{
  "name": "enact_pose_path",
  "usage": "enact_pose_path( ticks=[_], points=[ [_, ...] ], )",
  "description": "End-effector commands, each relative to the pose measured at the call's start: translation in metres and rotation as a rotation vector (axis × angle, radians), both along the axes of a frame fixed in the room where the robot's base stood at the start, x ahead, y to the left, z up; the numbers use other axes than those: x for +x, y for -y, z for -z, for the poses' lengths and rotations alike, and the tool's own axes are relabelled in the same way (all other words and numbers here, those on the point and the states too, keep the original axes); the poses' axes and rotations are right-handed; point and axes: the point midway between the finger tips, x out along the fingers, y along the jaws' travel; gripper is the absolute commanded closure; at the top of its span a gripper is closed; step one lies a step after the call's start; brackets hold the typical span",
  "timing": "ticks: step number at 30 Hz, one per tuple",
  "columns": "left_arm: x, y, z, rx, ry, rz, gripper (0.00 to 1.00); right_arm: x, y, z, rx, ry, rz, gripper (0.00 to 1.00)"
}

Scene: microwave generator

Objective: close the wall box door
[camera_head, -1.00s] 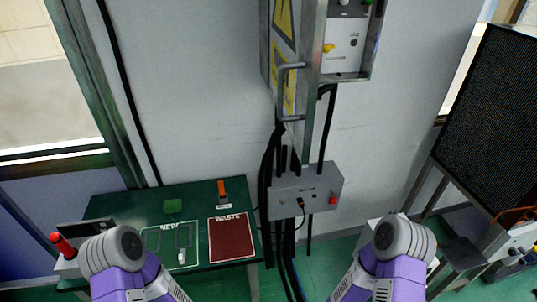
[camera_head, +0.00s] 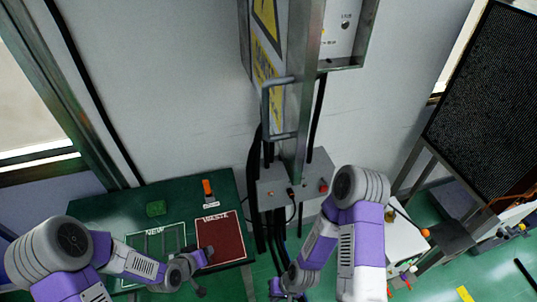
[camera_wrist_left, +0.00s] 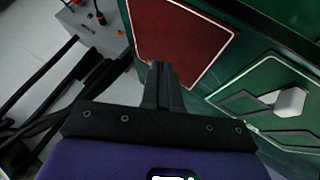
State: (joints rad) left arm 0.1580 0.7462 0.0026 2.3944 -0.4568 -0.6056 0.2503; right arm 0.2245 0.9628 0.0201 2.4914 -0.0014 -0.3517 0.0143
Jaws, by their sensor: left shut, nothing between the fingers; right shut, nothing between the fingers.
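The wall box (camera_head: 347,60) is at the top of the head view, cut off by the frame edge. Its door (camera_head: 302,90) stands open, swung out from the wall, with yellow warning signs and a grey handle (camera_head: 266,115) on its left face. My left gripper (camera_head: 208,251) is shut and empty, low over the red waste mat and well below the door. In the left wrist view its fingers (camera_wrist_left: 161,70) are together beside the mat. My right gripper (camera_head: 274,289) is shut and empty near the bottom edge, small and partly cut off, apart from the door.
A grey control box (camera_head: 285,180) with cables is below the door. The green table (camera_head: 100,205) at left bears the red waste mat (camera_head: 232,238) and an orange-handled tool (camera_head: 207,187). A dark mesh screen (camera_head: 490,100) stands at right. The wall left of the door is clear.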

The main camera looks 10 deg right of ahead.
Motion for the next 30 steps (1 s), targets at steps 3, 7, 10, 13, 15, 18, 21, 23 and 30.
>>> enact_pose_path(
  ticks=[3, 7, 10, 13, 15, 18, 21, 23, 30],
  points=[
    [0.060, 0.013, -0.110, -0.097, 0.358, 0.100, 1.00, 0.000, 0.000, -0.007, 0.000, -0.001, 0.001, 1.00],
    [0.073, 0.034, -0.231, -0.224, 0.674, 0.286, 1.00, 0.000, 0.000, -0.014, 0.000, -0.001, 0.001, 1.00],
    [0.053, 0.050, -0.313, -0.310, 0.855, 0.478, 1.00, 0.000, 0.000, -0.019, 0.000, -0.001, 0.001, 1.00],
    [0.018, 0.060, -0.372, -0.370, 0.963, 0.682, 1.00, 0.000, 0.000, -0.024, 0.000, -0.001, 0.001, 1.00],
    [-0.007, 0.062, -0.399, -0.392, 1.002, 0.810, 1.00, 0.000, 0.000, -0.026, 0.000, -0.001, 0.001, 1.00],
    [-0.037, 0.062, -0.422, -0.403, 1.019, 0.958, 1.00, 0.000, 0.000, -0.029, 0.000, -0.001, 0.001, 1.00],
    [-0.055, 0.060, -0.432, -0.404, 1.015, 1.048, 1.00, 0.000, 0.000, -0.030, 0.000, -0.001, 0.001, 1.00],
    [-0.062, 0.060, -0.435, -0.402, 1.013, 1.079, 1.00, 0.000, 0.000, -0.030, 0.000, -0.001, 0.001, 1.00],
    [-0.066, 0.086, -0.435, -0.406, 1.008, 1.102, 1.00, 0.000, 0.000, -0.030, 0.000, -0.001, 0.001, 1.00]
  ],
)
